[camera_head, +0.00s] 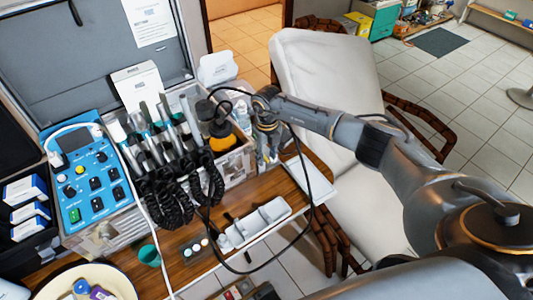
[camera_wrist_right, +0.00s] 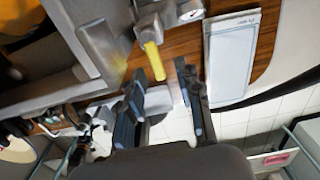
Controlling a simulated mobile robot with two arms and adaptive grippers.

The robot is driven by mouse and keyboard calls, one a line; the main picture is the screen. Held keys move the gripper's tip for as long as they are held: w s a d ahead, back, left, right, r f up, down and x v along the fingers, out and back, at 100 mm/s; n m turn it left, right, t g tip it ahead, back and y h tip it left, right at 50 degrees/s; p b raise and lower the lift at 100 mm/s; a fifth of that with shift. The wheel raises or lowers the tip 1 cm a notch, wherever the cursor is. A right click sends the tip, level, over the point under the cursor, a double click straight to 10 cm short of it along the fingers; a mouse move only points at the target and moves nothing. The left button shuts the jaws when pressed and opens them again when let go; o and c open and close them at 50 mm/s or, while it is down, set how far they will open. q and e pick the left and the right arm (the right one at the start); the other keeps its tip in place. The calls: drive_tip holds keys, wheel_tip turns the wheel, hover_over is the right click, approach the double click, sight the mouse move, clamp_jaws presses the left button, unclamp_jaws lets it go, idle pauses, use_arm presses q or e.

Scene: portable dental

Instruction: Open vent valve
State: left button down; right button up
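A yellow lever (camera_wrist_right: 153,60) on a grey metal fitting shows in the right wrist view, beside the grey case wall; it looks like the vent valve's handle. My right gripper (camera_wrist_right: 160,80) is open, with the lever's free end between or just beyond its fingertips; I cannot tell whether they touch it. In the head view my right gripper (camera_head: 268,152) points down at the right end of the instrument case (camera_head: 236,168). The lever is hidden there by the gripper and wrist. My left gripper is not in view.
Handpieces with black coiled hoses (camera_head: 180,190) fill the case, beside a blue control panel (camera_head: 92,182). A white tray (camera_head: 254,222) and a tablet-like panel (camera_head: 310,176) lie on the wooden table. A padded chair (camera_head: 325,95) stands behind my right arm.

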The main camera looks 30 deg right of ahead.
clamp_jaws()
